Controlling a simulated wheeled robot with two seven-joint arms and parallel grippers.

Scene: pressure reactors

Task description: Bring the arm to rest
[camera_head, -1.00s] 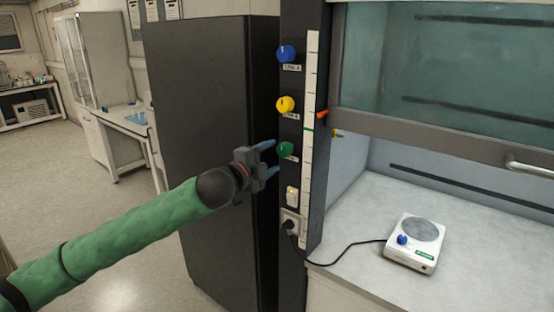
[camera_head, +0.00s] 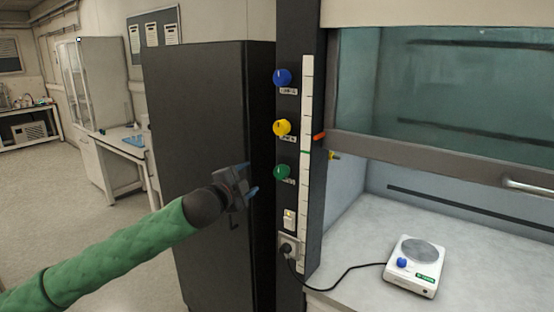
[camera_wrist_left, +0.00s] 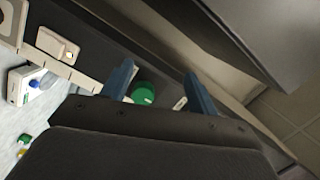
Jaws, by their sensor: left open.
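My left arm, in a green sleeve, comes in from the left in the head view. Its gripper (camera_head: 250,190) is open and empty, a little left of the dark post with the knobs. In the left wrist view the two blue fingers (camera_wrist_left: 160,92) stand apart, with the green knob (camera_wrist_left: 143,92) seen between and beyond them. In the head view the green knob (camera_head: 282,172) is on the post, clear of the fingers. My right gripper is not in view.
The post (camera_head: 290,245) also carries a blue knob (camera_head: 282,77), a yellow knob (camera_head: 282,128), a switch (camera_head: 289,219) and a plugged socket (camera_head: 288,247). A hotplate (camera_head: 415,266) stands on the fume hood's worktop (camera_head: 350,240). A tall black cabinet (camera_head: 205,120) stands behind my arm.

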